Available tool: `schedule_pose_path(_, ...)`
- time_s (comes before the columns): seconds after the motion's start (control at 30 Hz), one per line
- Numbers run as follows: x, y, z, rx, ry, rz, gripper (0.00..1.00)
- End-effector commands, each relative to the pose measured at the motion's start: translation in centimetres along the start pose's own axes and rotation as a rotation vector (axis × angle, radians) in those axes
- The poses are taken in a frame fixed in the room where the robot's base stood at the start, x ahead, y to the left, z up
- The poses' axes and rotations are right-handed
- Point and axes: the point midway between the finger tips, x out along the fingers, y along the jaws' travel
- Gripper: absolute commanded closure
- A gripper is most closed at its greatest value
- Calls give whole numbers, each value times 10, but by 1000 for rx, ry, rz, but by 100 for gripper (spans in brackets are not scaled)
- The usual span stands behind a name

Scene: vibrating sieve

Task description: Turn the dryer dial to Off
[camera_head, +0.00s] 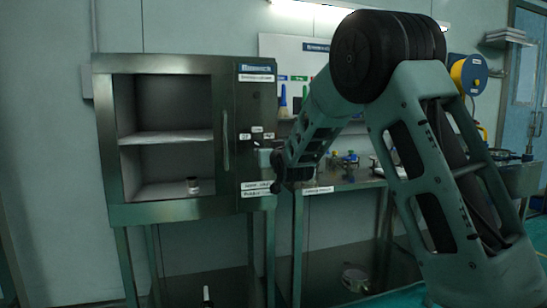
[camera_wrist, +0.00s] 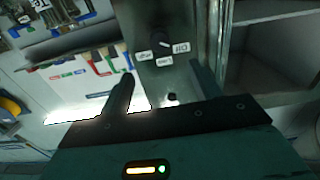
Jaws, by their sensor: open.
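The dryer (camera_head: 150,212) is a steel cabinet on legs, left of centre in the head view, with a control panel on its right side. The dial (camera_wrist: 164,44) is a small dark knob on that panel in the wrist view. Three white labels surround it; the Off label (camera_wrist: 180,47) is on its right, upside down there. The knob's exact pointing is too small to tell. My gripper (camera_wrist: 160,72) is open and empty, its fingers either side of the panel strip below the dial, apart from it.
A small jar (camera_head: 193,186) stands on the dryer's lower shelf. A vertical handle (camera_head: 226,140) is left of the panel. A bench (camera_head: 340,183) with tools and a board (camera_head: 285,48) stands to the right. A yellow reel (camera_head: 460,74) hangs farther right.

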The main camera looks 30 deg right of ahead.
Motion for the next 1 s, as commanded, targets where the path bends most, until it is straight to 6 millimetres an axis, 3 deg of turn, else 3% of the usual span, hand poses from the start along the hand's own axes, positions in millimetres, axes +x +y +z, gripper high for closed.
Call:
schedule_pose_path(0.1, -20, 0, 0, 1, 0, 0, 37)
schedule_pose_path(0.3, -37, 0, 0, 1, 0, 0, 37)
schedule_pose_path(0.87, -38, 0, 0, 0, 0, 0, 37)
schedule_pose_path(1.0, -46, -18, 10, 10, -51, -34, 37)
